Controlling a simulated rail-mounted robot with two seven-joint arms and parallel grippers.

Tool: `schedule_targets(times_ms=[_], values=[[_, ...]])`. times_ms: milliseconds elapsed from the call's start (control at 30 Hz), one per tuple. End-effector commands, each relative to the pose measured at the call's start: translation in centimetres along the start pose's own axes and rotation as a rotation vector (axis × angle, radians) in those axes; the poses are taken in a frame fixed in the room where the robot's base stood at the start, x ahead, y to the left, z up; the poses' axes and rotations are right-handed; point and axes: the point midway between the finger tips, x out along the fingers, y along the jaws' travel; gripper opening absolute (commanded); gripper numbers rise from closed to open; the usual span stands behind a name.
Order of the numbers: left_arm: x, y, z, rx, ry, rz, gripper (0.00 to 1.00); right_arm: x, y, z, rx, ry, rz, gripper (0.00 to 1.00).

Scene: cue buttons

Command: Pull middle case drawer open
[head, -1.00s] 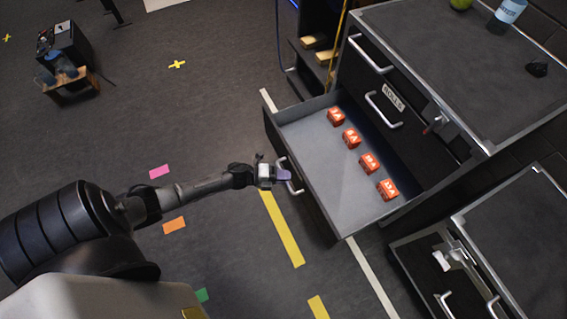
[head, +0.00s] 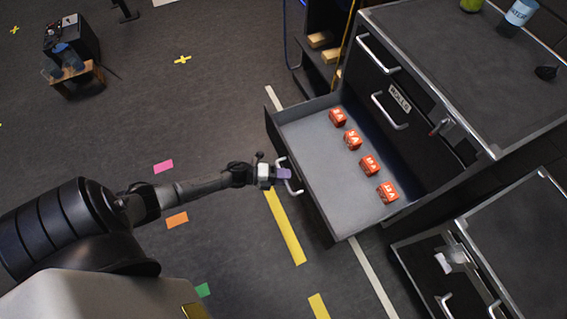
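The case (head: 470,65) is dark with metal edges and stands at the upper right. One of its drawers (head: 318,178) is pulled far out, with a grey inside floor. Several orange-red labelled blocks (head: 352,139) sit in it in a slanting row. Its front handle (head: 292,178) is a pale bar. My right gripper is not in view.
Two closed fronts with handles (head: 388,112) show on the case behind the open drawer. A second case (head: 500,230) stands at the lower right. A bottle (head: 519,14) and a green item stand on top. Floor at left is mostly clear, with coloured tape (head: 163,167).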

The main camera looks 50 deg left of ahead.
Motion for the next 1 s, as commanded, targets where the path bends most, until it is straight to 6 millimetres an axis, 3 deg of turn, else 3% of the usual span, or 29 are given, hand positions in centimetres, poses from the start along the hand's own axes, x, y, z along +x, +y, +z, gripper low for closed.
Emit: schedule_targets(times_ms=[167,333,700,1000], values=[[-0.1,0.0,0.0,0.000,-0.001,0.001,0.37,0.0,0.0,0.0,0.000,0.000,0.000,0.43],[-1.6,-0.1,0.1,0.000,-0.002,0.003,0.37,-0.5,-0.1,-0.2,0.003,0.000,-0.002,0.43],[-8.8,-0.1,0.0,-0.001,-0.001,0.003,0.37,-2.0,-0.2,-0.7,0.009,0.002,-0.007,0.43],[-12.8,0.0,0.0,-0.001,0.000,0.002,0.37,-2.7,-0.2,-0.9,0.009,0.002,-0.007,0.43]])
